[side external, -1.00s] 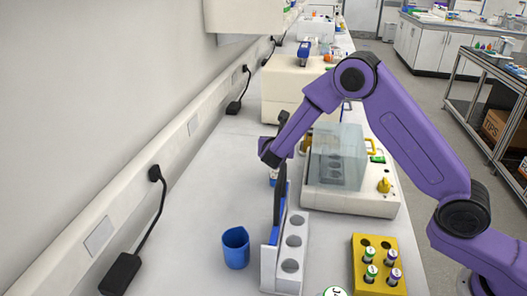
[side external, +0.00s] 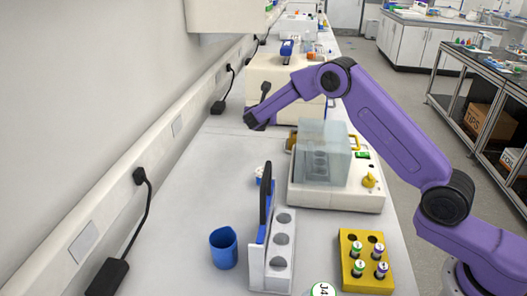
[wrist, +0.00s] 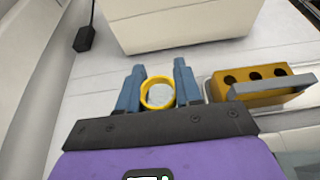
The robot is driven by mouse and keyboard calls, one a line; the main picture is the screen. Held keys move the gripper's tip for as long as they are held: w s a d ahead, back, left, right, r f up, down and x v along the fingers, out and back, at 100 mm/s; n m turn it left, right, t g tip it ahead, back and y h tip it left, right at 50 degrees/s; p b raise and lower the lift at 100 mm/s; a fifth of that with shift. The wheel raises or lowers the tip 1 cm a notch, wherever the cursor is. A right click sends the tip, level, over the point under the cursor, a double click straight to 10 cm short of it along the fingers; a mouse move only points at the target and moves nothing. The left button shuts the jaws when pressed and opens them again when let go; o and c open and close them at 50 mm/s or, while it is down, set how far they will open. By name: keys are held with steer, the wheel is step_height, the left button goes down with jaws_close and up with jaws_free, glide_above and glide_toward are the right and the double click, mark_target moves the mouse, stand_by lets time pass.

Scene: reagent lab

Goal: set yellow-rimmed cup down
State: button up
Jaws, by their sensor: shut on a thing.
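The yellow-rimmed cup (wrist: 158,94) shows in the wrist view as a yellow ring around a pale grey inside. It sits between the two blue fingers of my gripper (wrist: 159,74), which is shut on it. Pale bench surface lies around and beyond it in that view. I cannot tell how high its base is above the bench. In the side view the end of my arm (side external: 256,119) is over the far left part of the bench. The fingers and the cup cannot be made out there.
A cream box (wrist: 180,22) stands just beyond my gripper. A yellow holed block (wrist: 258,88) with a grey bar is at its right. A blue cup (side external: 223,248), white rack (side external: 270,270), yellow vial rack (side external: 352,270) and clear-lidded machine (side external: 330,197) are nearer the camera.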

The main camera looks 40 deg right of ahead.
step_height(320, 180, down, 10)
steer(key=shift+r, duration=0.15)
stand_by(0.4)
steer(key=o, duration=1)
steer(key=v, duration=1.2)
steer(key=shift+w, duration=0.1)
steer(key=shift+r, duration=0.1)
